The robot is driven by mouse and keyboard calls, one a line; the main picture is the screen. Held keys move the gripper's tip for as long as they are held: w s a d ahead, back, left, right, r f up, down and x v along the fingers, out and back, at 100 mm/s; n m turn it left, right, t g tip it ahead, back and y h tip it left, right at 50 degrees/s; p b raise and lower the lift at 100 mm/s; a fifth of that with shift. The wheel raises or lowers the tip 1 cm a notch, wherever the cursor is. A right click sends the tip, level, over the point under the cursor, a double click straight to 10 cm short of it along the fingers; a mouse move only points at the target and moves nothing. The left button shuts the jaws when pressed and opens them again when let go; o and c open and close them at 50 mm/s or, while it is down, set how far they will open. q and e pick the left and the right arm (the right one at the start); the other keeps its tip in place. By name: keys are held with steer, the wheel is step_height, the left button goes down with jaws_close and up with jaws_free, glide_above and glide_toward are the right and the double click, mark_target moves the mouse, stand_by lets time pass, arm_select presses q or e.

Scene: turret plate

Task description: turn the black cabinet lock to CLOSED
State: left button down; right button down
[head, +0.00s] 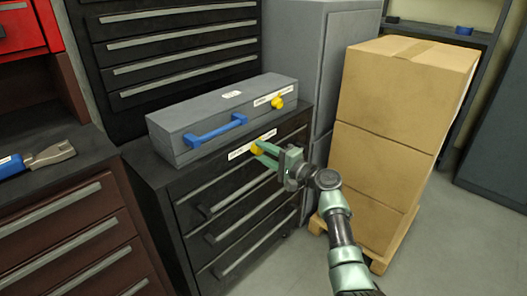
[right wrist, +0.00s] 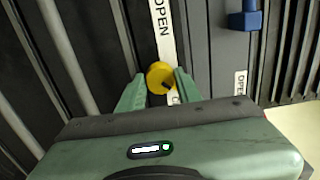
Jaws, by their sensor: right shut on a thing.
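The black cabinet (head: 185,190) stands in the middle of the head view, with several drawers. Its lock is a yellow knob (head: 256,148) at the top of the front, on a white label strip (head: 239,154). In the right wrist view the knob (right wrist: 158,73) shows with a dark mark at its lower right. The strip (right wrist: 163,25) reads OPEN at one end; the other end is mostly hidden by a finger. My right gripper (head: 262,152) is shut on the knob, one green finger on each side. My left gripper is not in view.
A grey box (head: 180,119) with a blue handle (head: 217,129) and its own yellow knob (head: 277,102) sits on the cabinet. Stacked cartons (head: 385,125) stand on a pallet at right, close to my right arm. A brown drawer unit (head: 70,235) is at left.

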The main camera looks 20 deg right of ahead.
stand_by(0.3)
steer(key=c, duration=1)
jaws_free()
steer(key=shift+o, duration=0.2)
steer(key=shift+s, duration=0.1)
steer(key=shift+s+d, duration=0.2)
arm_select(q)
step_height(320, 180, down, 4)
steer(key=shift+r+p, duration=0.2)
steer(key=shift+p, duration=0.3)
arm_select(e)
steer(key=v, duration=0.7)
steer(key=shift+s+f, duration=0.1)
